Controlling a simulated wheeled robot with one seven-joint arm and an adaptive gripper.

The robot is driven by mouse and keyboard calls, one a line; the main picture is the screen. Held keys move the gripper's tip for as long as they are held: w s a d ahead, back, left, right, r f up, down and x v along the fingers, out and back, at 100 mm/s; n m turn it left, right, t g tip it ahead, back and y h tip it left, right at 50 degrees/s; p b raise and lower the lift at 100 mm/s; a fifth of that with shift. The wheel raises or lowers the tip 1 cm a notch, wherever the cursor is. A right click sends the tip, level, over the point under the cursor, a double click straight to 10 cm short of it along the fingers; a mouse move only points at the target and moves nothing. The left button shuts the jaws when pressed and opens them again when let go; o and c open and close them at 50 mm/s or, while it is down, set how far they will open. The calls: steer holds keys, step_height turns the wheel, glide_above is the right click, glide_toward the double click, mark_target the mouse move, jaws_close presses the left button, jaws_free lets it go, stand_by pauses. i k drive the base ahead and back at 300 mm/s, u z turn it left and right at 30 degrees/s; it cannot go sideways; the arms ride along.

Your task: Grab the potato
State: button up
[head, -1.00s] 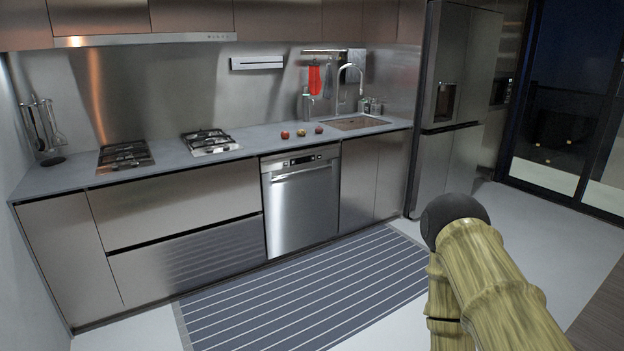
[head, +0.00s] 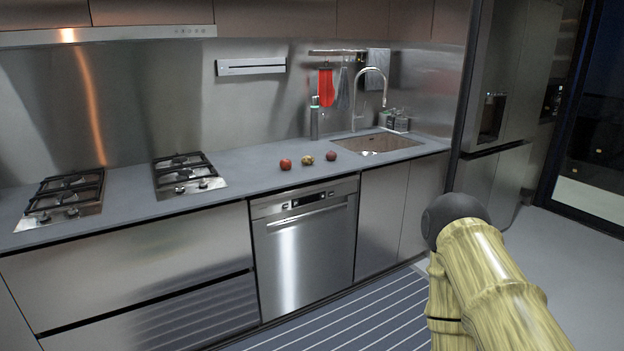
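Three small round items lie in a row on the grey counter (head: 240,172) in the head view, above the dishwasher. The middle one is yellowish-brown and looks like the potato (head: 308,159). A red apple-like item (head: 285,164) lies to its left and a dark red one (head: 331,155) to its right, each a little apart from it. My arm shows at the lower right, well in front of the counter and far from the items. My gripper is not in view.
A sink with a tap (head: 378,142) is right of the items, with a bottle (head: 314,118) behind them. Two gas hobs (head: 186,174) are on the left. The dishwasher (head: 305,245) front is closed. A striped runner (head: 375,318) lies on open floor before it.

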mark_target(307, 159)
steer(key=u, duration=0.1)
steer(key=i, duration=1.8)
steer(key=u, duration=0.15)
